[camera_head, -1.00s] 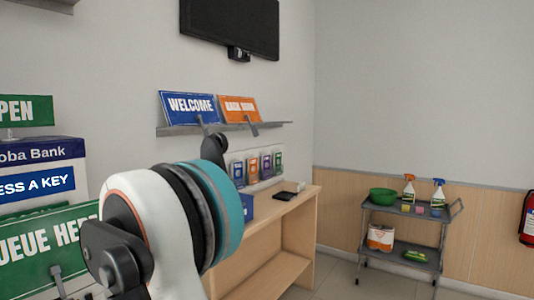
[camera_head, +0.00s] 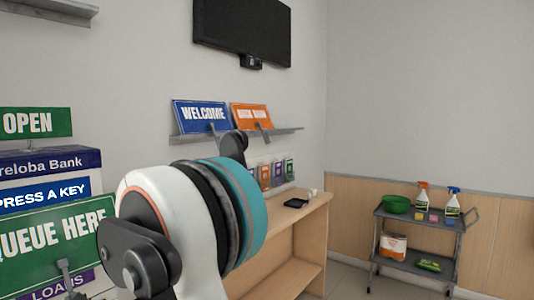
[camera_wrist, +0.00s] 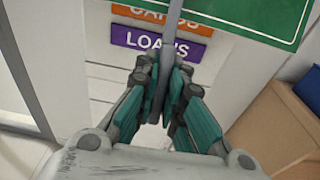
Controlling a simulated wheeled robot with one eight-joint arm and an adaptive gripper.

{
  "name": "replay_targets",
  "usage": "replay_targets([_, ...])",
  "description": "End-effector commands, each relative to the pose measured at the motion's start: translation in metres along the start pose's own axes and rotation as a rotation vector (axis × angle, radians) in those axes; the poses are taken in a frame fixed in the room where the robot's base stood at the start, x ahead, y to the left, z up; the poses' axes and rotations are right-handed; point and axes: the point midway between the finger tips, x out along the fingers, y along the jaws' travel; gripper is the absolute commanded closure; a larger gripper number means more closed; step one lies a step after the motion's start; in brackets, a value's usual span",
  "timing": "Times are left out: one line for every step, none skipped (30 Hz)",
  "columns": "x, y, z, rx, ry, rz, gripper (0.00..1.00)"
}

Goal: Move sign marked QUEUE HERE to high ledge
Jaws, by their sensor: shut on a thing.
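The green sign marked QUEUE HERE (camera_head: 50,243) is at the lower left of the head view, its left end cut off by the frame edge. Its grey stem (camera_wrist: 176,25) and the lower part of its green board (camera_wrist: 270,18) show in the wrist view. My gripper (camera_wrist: 163,75) is shut on the stem, below the board. My arm fills the lower middle of the head view and the fingers are not clear there. A grey ledge (camera_head: 45,11) is high on the wall at the upper left; its top is not visible.
A lower wall ledge (camera_head: 280,132) holds the WELCOME sign (camera_head: 202,116) and an orange sign (camera_head: 251,117). A bank kiosk (camera_head: 30,165) with a green OPEN sign (camera_head: 28,123) stands behind the held sign. A wooden counter (camera_head: 312,235) and a grey cart (camera_head: 415,225) are further right.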

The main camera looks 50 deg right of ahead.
Motion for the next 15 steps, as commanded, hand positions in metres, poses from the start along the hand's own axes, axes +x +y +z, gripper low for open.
replay_targets([-0.0009,0.0001,0.0085,0.000,-0.003,0.000,1.00])
replay_targets([-0.0010,0.0001,0.0113,0.000,-0.004,0.000,1.00])
replay_targets([-0.0011,0.0001,0.0142,0.000,-0.006,0.000,1.00])
replay_targets([-0.0012,0.0001,0.0156,-0.001,-0.007,0.000,1.00])
replay_targets([-0.0012,0.0001,0.0165,-0.001,-0.008,0.000,1.00])
replay_targets([-0.0012,0.0001,0.0168,-0.001,-0.008,0.000,1.00])
replay_targets([-0.0011,0.0001,0.0166,-0.001,-0.009,0.000,1.00])
replay_targets([-0.0011,0.0001,0.0162,-0.001,-0.009,0.000,1.00])
replay_targets([-0.0010,0.0001,0.0158,-0.001,-0.009,0.000,1.00])
replay_targets([-0.0010,0.0001,0.0157,-0.001,-0.009,0.000,1.00])
replay_targets([-0.0010,0.0001,0.0156,-0.001,-0.009,0.000,1.00])
replay_targets([-0.0011,0.0001,0.0156,0.000,-0.009,0.000,1.00])
replay_targets([-0.0011,0.0001,0.0158,0.000,-0.009,0.000,1.00])
replay_targets([-0.0011,0.0001,0.0164,0.000,-0.009,0.000,1.00])
replay_targets([-0.0013,0.0001,0.0177,0.000,-0.009,0.000,1.00])
